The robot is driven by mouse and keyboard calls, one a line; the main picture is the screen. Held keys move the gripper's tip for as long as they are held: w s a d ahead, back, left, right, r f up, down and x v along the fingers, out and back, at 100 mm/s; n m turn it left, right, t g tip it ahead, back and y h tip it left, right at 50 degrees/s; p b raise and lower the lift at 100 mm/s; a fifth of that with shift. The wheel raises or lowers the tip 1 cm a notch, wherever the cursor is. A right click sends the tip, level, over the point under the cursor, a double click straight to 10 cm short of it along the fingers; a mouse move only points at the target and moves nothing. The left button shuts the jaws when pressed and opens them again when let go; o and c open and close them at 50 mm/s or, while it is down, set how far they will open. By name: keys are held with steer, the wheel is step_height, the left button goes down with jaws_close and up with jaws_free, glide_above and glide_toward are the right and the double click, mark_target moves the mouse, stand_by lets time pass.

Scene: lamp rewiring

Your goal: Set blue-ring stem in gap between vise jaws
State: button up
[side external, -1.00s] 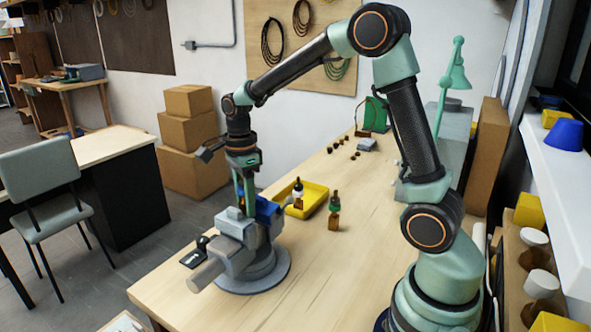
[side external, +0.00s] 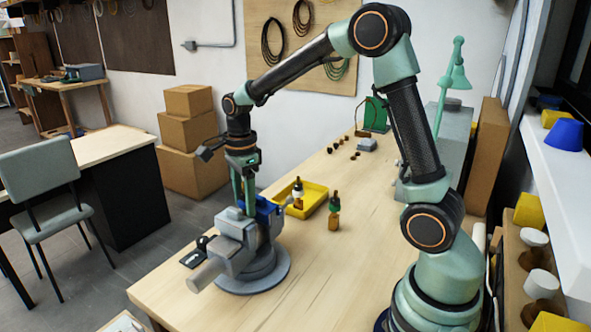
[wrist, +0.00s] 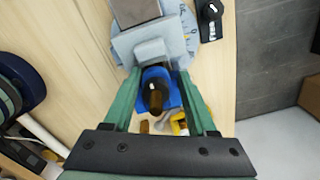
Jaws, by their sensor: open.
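The grey vise (side external: 240,245) stands on its round base at the table's near left, with blue jaws (side external: 262,208). My gripper (side external: 244,205) points down over it; its green fingers are spread. The wrist view shows my gripper (wrist: 160,78) with a finger on each side of the blue jaws (wrist: 172,92). A stem with a brown end (wrist: 156,97) stands between the jaws, seen end-on, with space between it and the fingers. Its blue ring cannot be told apart from the blue jaws. In the side view the fingers and vise hide the stem.
A yellow tray (side external: 316,197) sits behind the vise, with a white-ringed stem (side external: 298,193) at it. A green-ringed stem (side external: 334,212) stands on the table to its right. Several small dark parts (side external: 354,148) lie farther back. The table's front right is clear.

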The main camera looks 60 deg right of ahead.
steer(key=shift+s+a+f, duration=0.15)
steer(key=shift+s+f, duration=0.05)
steer(key=shift+f, duration=0.5)
steer(key=shift+s+a+f, duration=0.15)
steer(key=shift+f, duration=0.55)
steer(key=r, duration=0.7)
steer(key=w+r, duration=0.1)
steer(key=r, duration=0.3)
steer(key=shift+d, duration=0.4)
steer(key=shift+r, duration=0.1)
step_height(320, 180, up, 9)
steer(key=shift+s, duration=0.15)
steer(key=s+a+f+n+t, duration=0.2)
steer(key=s+n, duration=0.4)
steer(key=n, duration=0.5)
steer(key=s+a+f+n+t, duration=0.2)
steer(key=s+f+n, duration=0.3)
steer(key=n, duration=0.6)
steer(key=shift+s+a+f+n+t, duration=0.3)
steer(key=shift+s+t, duration=0.4)
steer(key=shift+s, duration=0.55)
